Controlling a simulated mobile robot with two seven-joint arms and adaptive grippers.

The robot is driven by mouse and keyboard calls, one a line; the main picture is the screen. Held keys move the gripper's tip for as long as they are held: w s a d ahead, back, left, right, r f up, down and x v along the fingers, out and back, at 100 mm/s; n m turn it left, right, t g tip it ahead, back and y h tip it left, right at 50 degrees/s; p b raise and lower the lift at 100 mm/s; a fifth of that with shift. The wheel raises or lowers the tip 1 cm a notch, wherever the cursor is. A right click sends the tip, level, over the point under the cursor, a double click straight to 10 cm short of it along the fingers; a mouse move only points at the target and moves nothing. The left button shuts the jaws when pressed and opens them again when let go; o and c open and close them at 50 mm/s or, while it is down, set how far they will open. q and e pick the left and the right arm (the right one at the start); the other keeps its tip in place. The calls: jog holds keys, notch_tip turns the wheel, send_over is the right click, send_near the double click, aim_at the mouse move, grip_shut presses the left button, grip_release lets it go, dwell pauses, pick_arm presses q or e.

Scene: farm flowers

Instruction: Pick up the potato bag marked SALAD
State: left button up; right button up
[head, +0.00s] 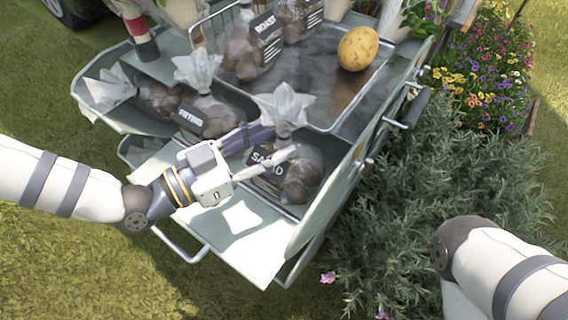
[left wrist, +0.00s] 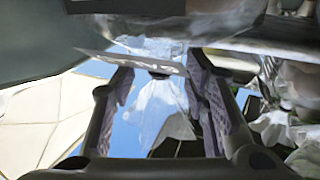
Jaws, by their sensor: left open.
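The SALAD potato bag (head: 300,180) sits in the lower tray of the green cart, its black label facing the front. Its crumpled clear plastic top (head: 284,105) sticks up above the bag. My left gripper (head: 284,142) is open, its fingers at the bag's neck, just below the plastic top. In the left wrist view, clear plastic (left wrist: 158,105) shows between the two spread fingers (left wrist: 160,85). The fingers hide part of the bag's upper side, and I cannot tell whether they touch it. My right gripper is out of view; only its arm shows at the lower right.
A FRYING bag (head: 208,118) stands to the left, with another bag behind it. A ROAST bag (head: 245,55) and a large potato (head: 358,48) are on the upper metal tray (head: 335,118). The cart's side panel (head: 335,200) rises right of the SALAD bag, with shrubs (head: 440,190) beyond.

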pick_arm(q)
jog(key=x, duration=0.3)
jog(key=shift+w+a+f, duration=0.1)
jog(key=shift+f, duration=0.05)
grip_shut()
